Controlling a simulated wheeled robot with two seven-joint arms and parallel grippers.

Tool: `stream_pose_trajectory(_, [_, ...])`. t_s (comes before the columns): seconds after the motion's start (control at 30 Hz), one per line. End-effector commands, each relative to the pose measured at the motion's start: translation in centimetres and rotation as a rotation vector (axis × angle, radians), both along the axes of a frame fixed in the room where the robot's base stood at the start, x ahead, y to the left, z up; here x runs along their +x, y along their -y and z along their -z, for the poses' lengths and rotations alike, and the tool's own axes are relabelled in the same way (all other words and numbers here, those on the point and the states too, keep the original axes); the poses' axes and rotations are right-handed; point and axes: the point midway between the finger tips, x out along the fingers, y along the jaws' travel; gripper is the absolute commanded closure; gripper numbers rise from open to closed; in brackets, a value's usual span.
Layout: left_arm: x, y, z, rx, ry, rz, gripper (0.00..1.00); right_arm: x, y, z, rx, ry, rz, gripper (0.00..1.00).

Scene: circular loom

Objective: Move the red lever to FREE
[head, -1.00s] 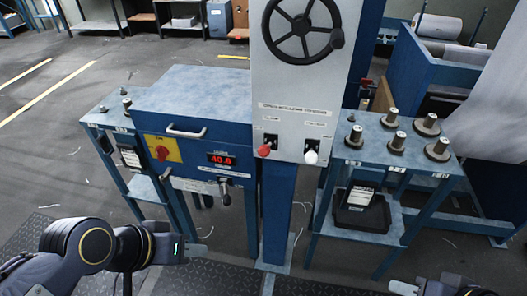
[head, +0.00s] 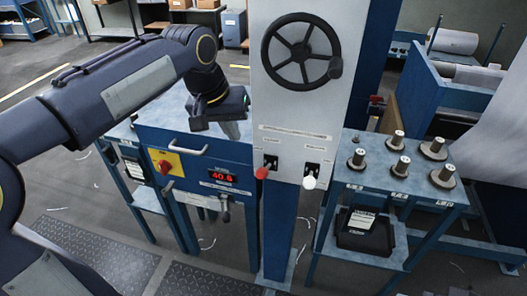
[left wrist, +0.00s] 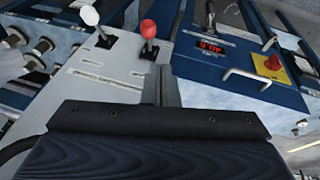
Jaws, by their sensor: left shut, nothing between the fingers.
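The red lever (head: 262,172) sticks out of a small dark slot plate on the front of the pale upright panel (head: 292,105). Its knob sits at the lower left of the plate; the small labels cannot be read. It also shows in the left wrist view (left wrist: 149,30), upper middle. A white-knobbed lever (head: 309,182) stands to its right. My left gripper (head: 232,129) is shut and empty, left of the panel, above and left of the red lever, apart from it. Its fingers show in the left wrist view (left wrist: 161,86).
A black handwheel (head: 301,48) is above the levers. A blue cabinet (head: 150,138) with a handle, a red-on-yellow switch (head: 165,166) and a red display (head: 222,178) stands left. A side table (head: 405,187) with several metal weights (head: 437,149) stands right.

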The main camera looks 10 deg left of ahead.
Motion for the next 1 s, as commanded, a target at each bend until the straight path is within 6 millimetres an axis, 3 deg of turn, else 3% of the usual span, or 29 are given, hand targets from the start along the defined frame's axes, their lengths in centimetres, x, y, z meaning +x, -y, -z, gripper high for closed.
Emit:
stream_pose_trajectory(0.1, [2.8,1.3,-0.6,0.011,-0.019,-0.006,1.00,0.0,0.0,-0.4,0.000,0.000,0.000,0.64])
stream_pose_trajectory(0.23, [4.2,2.0,-0.9,0.016,-0.028,-0.014,1.00,0.0,0.0,-0.5,0.000,0.000,0.000,0.64])
stream_pose_trajectory(0.67, [4.5,2.1,-0.8,0.018,-0.030,-0.018,1.00,0.0,0.0,-0.4,0.000,0.000,0.000,0.64])
stream_pose_trajectory(0.83, [4.9,2.3,0.7,0.019,-0.033,-0.018,1.00,0.0,0.0,-0.4,0.000,0.000,0.000,0.64])
stream_pose_trajectory(1.0, [5.7,2.8,3.9,0.020,-0.035,-0.017,1.00,0.0,0.0,-0.4,0.000,0.000,0.000,0.64])
